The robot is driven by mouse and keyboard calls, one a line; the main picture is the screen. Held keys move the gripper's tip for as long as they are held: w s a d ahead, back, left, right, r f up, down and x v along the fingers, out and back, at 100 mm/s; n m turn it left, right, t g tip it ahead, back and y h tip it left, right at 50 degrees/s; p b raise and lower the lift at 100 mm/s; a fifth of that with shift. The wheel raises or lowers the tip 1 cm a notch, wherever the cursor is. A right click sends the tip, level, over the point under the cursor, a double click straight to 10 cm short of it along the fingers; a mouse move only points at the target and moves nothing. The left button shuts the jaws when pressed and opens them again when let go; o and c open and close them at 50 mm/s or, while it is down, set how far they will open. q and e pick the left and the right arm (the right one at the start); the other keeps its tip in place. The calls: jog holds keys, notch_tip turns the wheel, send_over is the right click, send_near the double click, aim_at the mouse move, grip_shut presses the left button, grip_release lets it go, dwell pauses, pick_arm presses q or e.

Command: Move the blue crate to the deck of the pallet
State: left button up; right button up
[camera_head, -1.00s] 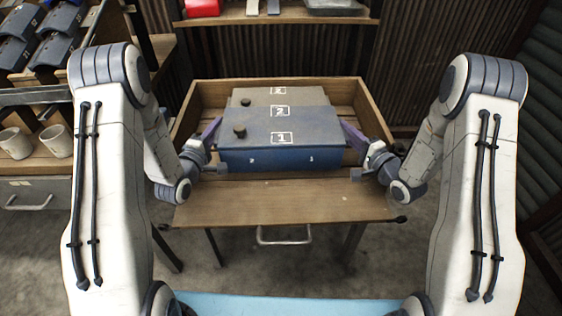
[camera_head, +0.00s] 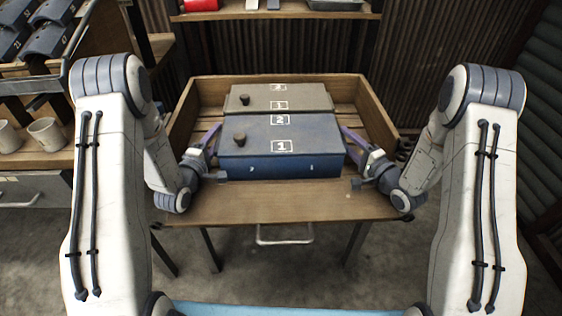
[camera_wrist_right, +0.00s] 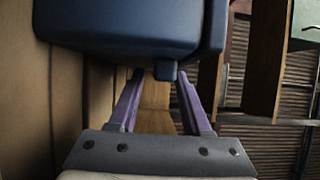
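I cannot make out a pallet.
The grey crate (camera_head: 240,98) stands right behind the blue one. Raised wooden walls (camera_head: 180,110) border the table at left, right and back. Shelves with cups (camera_head: 48,133) stand at left. The table's front strip is bare. A corrugated wall is at right.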

pick_arm(q)
jog(key=shift+s, duration=0.1)
jog(key=v, duration=0.6)
jog(key=shift+a, duration=0.1)
jog(key=shift+s+a, duration=0.1)
jog(key=shift+s, duration=0.45)
pick_arm(e)
jog(key=shift+s+d, duration=0.1)
jog(key=v, duration=1.1)
jog(key=shift+s+d, duration=0.25)
jog(key=shift+s, duration=0.1)
